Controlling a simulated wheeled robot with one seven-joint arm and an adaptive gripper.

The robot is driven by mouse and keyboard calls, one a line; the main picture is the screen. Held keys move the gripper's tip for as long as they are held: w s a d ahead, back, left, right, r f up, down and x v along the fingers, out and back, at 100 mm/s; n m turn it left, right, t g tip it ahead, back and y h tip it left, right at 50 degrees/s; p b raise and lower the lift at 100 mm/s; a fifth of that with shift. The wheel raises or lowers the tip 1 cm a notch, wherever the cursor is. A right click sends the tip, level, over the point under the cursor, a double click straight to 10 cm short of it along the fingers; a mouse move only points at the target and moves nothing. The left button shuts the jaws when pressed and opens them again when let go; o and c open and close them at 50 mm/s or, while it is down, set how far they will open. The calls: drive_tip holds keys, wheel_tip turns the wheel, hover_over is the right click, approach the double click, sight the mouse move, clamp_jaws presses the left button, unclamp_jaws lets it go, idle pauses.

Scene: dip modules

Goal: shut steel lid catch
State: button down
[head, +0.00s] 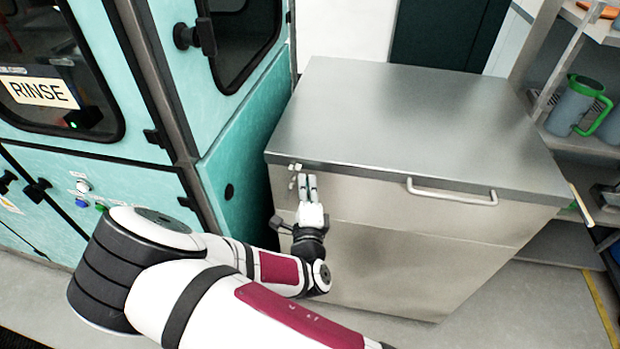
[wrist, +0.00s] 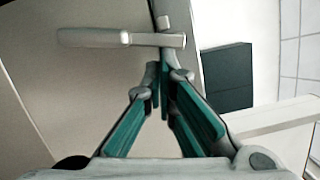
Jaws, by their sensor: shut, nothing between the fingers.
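The steel chest (head: 430,258) stands in front of me with its flat lid (head: 410,115) down on it. The lid catch (head: 295,168) is a small pale metal piece at the front left of the lid's edge. In the wrist view the catch (wrist: 95,38) shows as a lever lying across the picture, just beyond my fingertips. My gripper (head: 308,180) is shut and empty, its fingers pointing up right beside the catch. In the wrist view my gripper (wrist: 163,72) has its fingertips close under the lever; I cannot tell whether they touch it.
A bar handle (head: 452,192) sticks out of the lid's front, right of the catch. A teal rinse cabinet (head: 235,150) stands close on the left. Shelves with a grey-green jug (head: 572,105) stand at the right. The floor (head: 500,315) in front is clear.

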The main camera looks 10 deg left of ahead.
drive_tip(key=shift+w+a+r+p, duration=0.1)
drive_tip(key=shift+a+r+p, duration=0.2)
drive_tip(key=shift+a+r, duration=0.05)
drive_tip(key=shift+a, duration=0.1)
idle(0.6)
